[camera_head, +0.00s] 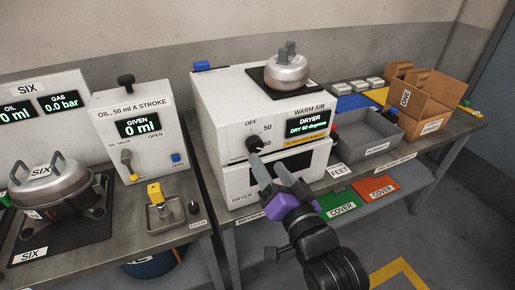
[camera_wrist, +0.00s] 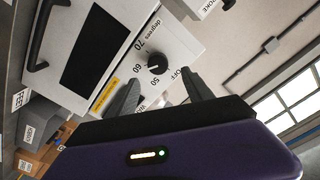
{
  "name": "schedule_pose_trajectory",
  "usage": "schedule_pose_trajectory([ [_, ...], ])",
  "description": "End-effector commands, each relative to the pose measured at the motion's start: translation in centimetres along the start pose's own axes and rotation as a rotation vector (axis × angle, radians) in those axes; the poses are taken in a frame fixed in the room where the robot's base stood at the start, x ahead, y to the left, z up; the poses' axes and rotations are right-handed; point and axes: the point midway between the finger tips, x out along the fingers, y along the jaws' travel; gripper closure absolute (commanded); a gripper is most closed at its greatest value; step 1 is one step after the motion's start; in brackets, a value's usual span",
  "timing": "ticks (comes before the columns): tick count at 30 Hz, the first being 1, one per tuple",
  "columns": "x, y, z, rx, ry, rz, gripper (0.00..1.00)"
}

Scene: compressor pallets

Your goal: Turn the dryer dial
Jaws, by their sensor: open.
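The dryer (camera_head: 236,100) is a white box on the bench, with OFF and degree numbers around a black dial (camera_head: 254,144). Its green display (camera_head: 307,128) reads "DRYER, DRY 60 degrees". In the wrist view the dial (camera_wrist: 157,63) has a pale mark that seems to point toward 60. My gripper (camera_head: 265,160) is in front of the dryer, just below the dial in the head view. In the wrist view my gripper (camera_wrist: 160,79) is open, with the dial showing between and beyond the fingertips. Contact with the dial cannot be told.
A silver compressor (camera_head: 287,72) stands on a black mat on the dryer. A grey bin (camera_head: 366,138) and cardboard box (camera_head: 425,100) are to the right. A white oil unit (camera_head: 137,150) and another compressor (camera_head: 52,188) are to the left. Red and green covers lie on the lower shelf.

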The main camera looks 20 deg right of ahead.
Motion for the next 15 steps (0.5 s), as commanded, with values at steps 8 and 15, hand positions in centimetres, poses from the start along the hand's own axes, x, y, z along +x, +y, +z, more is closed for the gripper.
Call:
schedule_pose_trajectory([
  [8, 2.0, 0.1, 0.1, 0.038, -0.01, 0.009, 0.41],
  [15, 5.7, 0.1, 0.1, 0.038, -0.009, 0.009, 0.41],
])
